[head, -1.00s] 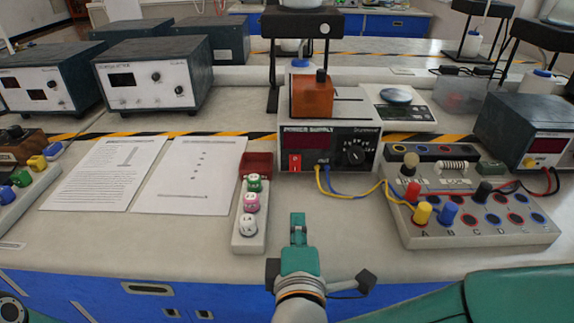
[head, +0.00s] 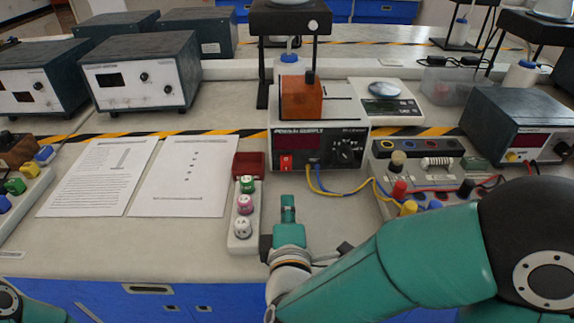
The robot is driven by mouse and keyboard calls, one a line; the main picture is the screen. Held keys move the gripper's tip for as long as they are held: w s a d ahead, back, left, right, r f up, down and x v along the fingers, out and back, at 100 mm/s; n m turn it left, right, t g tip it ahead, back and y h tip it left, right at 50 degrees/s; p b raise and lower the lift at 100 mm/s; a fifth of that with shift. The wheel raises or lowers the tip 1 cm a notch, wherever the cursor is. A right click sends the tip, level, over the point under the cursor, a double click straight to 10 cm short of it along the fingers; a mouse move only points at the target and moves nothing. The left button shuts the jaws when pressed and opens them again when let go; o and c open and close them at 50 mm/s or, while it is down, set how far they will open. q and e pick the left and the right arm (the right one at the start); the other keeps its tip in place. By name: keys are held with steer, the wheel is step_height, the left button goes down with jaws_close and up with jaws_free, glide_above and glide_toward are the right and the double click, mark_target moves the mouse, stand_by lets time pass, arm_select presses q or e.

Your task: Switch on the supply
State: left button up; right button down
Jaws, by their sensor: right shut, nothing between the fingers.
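The power supply (head: 320,151) stands in the middle of the bench, facing me, with a dark front panel. I cannot tell the switch's position or whether the display is lit. My right gripper (head: 288,203) is shut and empty. In the picture it is just below the switch, in front of the supply and apart from it. My left gripper is out of view.
Yellow and blue leads (head: 325,190) run from the supply right to a circuit board (head: 385,180), partly hidden by my right arm. A white strip with several labelled plugs (head: 244,230) lies left of my gripper. Paper sheets (head: 184,175) lie further left. An orange block (head: 302,101) sits on the supply.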

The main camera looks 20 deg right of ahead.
mark_target(286, 170)
steer(key=shift+w+d+r+p, duration=0.25)
steer(key=shift+w+p, duration=0.1)
steer(key=shift+p, duration=0.3)
steer(key=x, duration=0.2)
steer(key=b+x, duration=0.1)
steer(key=x, duration=0.2)
steer(key=f+x, duration=0.1)
steer(key=x, duration=0.1)
steer(key=shift+w, duration=0.3)
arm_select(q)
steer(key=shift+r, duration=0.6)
arm_select(e)
steer(key=shift+w+d, duration=0.2)
steer(key=shift+w, duration=0.5)
